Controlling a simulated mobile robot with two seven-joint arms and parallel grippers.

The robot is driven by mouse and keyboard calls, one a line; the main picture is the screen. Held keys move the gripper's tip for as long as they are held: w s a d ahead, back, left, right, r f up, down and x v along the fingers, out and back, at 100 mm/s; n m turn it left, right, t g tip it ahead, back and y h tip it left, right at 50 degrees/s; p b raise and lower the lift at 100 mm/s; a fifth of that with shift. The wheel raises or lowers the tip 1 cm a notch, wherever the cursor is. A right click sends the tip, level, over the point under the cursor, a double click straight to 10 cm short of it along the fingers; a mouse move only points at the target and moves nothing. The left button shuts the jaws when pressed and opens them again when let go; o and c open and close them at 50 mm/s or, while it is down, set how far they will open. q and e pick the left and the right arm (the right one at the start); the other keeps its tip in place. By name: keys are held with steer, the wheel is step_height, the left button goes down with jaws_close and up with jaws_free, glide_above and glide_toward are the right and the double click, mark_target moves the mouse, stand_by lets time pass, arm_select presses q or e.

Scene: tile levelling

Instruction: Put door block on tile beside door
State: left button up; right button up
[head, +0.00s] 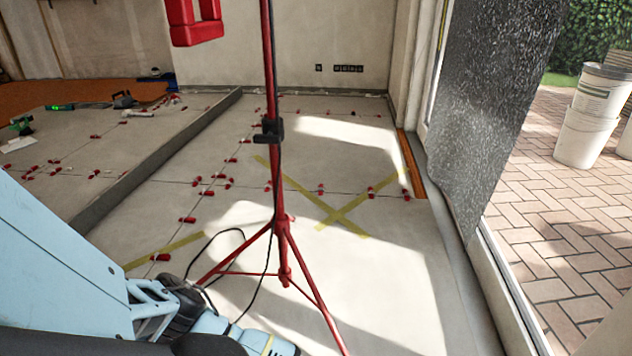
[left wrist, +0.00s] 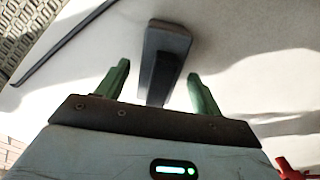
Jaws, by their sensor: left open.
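In the left wrist view, a dark grey block (left wrist: 168,40), which looks like the door block, lies in front of my left gripper (left wrist: 158,78). The green fingers are open, one on each side of the block's near end, with gaps on both sides. They do not touch it. In the head view the block cannot be made out, and my left arm comes in at the lower left. The door is a mottled glass panel (head: 500,95) at the right, beside the pale tile floor (head: 385,265). My right gripper is not in view.
A red tripod stand (head: 283,235) with a cable stands mid-floor. Yellow tape (head: 340,213) forms a cross on the tiles. Small red levelling clips (head: 188,220) dot the joints. White buckets (head: 590,115) stand on the brick paving outside. The tiles right of the tripod look clear.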

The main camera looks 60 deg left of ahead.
arm_select(q)
step_height(320, 180, up, 11)
steer(key=p, duration=0.5)
steer(key=shift+f, duration=0.15)
steer(key=shift+r, duration=0.65)
steer(key=shift+p, duration=0.35)
